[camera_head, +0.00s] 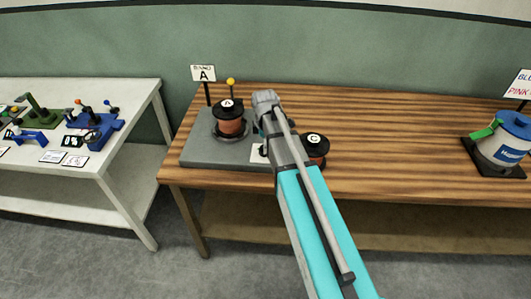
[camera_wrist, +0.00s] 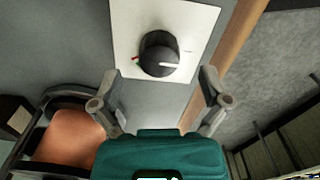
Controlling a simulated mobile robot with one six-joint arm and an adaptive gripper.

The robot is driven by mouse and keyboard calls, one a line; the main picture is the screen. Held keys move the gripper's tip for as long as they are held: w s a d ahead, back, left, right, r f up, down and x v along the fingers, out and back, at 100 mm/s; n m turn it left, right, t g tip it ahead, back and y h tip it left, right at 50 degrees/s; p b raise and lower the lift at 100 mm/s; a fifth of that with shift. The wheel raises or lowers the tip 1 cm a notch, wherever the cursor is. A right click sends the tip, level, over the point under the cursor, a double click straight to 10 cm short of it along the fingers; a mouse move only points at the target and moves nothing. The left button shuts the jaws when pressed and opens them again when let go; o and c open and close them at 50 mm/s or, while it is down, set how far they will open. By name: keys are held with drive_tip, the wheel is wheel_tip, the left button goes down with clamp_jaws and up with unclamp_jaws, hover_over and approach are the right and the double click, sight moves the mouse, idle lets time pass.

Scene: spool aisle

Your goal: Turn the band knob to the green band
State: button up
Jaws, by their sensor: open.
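The band knob (camera_wrist: 158,58) is a dark round knob on a white plate (camera_wrist: 125,20) in the wrist view. A white pointer line on its top points right. In the head view my arm hides the knob; only part of the white plate (camera_head: 257,154) shows on the grey base (camera_head: 200,150).
Copper spools with black tops, marked A (camera_head: 230,122) and C (camera_head: 316,146), stand close on either side of my arm. A sign A (camera_head: 204,74) and a yellow-tipped lever (camera_head: 231,83) stand behind. A blue-lidded container (camera_head: 504,142) is far right; the wooden table (camera_head: 410,135) between is clear.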

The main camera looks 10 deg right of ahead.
drive_tip(key=shift+f+b, duration=1.05)
drive_tip(key=shift+f, duration=0.25)
drive_tip(key=c, duration=1.1)
drive_tip(key=shift+d, duration=0.2)
drive_tip(key=shift+c, duration=0.2)
drive_tip(key=shift+a, duration=0.1)
